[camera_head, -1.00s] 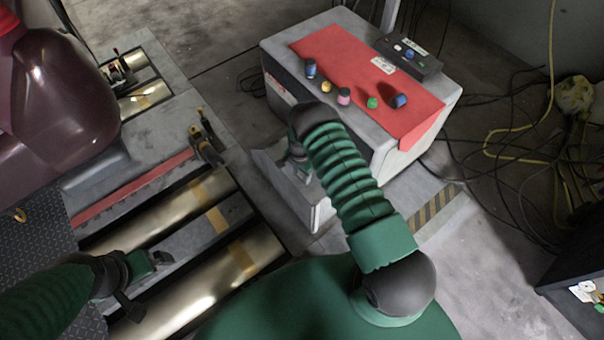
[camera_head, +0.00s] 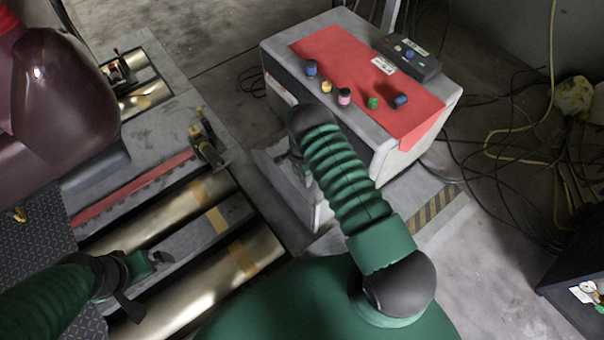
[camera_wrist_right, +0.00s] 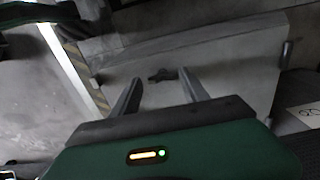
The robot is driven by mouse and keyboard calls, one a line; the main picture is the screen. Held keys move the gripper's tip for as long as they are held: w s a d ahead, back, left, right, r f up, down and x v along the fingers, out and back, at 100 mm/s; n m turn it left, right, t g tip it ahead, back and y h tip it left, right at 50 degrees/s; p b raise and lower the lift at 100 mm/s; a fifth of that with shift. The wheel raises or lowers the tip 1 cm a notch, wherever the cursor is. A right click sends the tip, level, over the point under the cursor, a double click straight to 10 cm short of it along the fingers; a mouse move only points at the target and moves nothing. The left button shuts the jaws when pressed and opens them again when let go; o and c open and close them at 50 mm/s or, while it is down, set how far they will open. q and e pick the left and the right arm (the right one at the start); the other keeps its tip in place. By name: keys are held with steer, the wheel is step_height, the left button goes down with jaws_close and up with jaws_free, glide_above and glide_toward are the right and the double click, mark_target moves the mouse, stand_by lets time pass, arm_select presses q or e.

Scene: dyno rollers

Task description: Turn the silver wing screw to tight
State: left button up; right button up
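A small wing-shaped screw (camera_wrist_right: 163,75) shows in the right wrist view, on a grey panel. It looks dark there rather than bright silver. My right gripper (camera_wrist_right: 159,77) is open, and the screw appears between its two fingertips. Whether the fingers are level with the screw or short of it I cannot tell. In the head view my right gripper (camera_head: 297,164) is beside the low side of the grey cabinet (camera_head: 278,75), partly hidden by my arm; the screw cannot be made out there. My left gripper (camera_head: 148,264) is above the rollers, its opening unclear.
Metal rollers (camera_head: 205,283) lie at the lower left, and a maroon vehicle body (camera_head: 60,105) stands at the far left. Cables (camera_head: 500,190) cover the floor at right.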

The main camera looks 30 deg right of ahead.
steer(key=o, duration=0.3)
steer(key=shift+s+d, duration=0.1)
steer(key=shift+s, duration=0.1)
steer(key=shift+o, duration=0.2)
steer(key=shift+w, duration=0.15)
steer(key=shift+r, duration=0.15)
step_height(320, 180, up, 17)
steer(key=p, duration=0.5)
steer(key=shift+f, duration=0.2)
